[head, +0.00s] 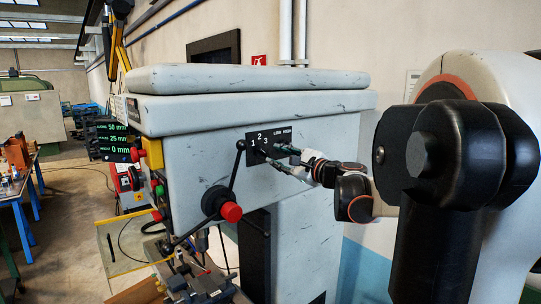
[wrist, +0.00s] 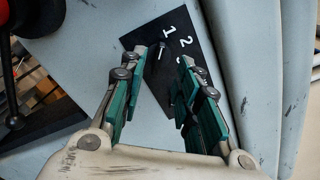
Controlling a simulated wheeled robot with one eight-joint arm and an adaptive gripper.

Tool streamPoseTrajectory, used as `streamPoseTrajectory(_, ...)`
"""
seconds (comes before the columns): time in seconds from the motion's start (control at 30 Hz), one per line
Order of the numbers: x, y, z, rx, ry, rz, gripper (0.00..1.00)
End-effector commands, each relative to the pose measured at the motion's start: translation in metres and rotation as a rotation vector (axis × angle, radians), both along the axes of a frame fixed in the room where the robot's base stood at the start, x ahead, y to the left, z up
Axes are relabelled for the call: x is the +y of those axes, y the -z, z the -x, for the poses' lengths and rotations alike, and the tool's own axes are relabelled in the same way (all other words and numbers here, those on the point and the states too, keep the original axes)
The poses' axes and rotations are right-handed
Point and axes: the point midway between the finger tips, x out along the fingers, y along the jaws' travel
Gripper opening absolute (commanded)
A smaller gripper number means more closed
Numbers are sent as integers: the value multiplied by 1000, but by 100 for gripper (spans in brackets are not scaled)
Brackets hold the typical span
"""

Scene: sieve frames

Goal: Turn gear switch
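The gear switch is a black plate (head: 252,137) with white numbers and "LOW HIGH" lettering, on the side of the grey drill press head. In the wrist view its plate (wrist: 180,27) lies beyond the fingers, with a dark round knob (wrist: 158,62) showing between them. My gripper (head: 271,152) reaches the plate from the right. In the wrist view my gripper (wrist: 164,58) is open, its green-padded fingers on either side of the knob. I cannot tell whether they touch it. A second knob by "LOW HIGH" is hidden by the right finger.
The drill press (head: 190,120) has a spoked feed handle with a red cap (head: 231,212) below left of the switch. A display (head: 113,140) and coloured buttons sit on its left. A blue workbench (head: 22,195) stands at far left.

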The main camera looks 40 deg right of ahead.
Motion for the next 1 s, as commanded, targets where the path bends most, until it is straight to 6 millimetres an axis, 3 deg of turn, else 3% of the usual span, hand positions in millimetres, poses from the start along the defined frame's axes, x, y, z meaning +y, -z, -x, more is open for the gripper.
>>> streamPoseTrajectory(0.1,-1,0,23,0,4,0,30)
streamPoseTrajectory(0.33,0,0,47,0,0,0,30)
streamPoseTrajectory(1.0,7,-3,47,-6,-14,0,30)
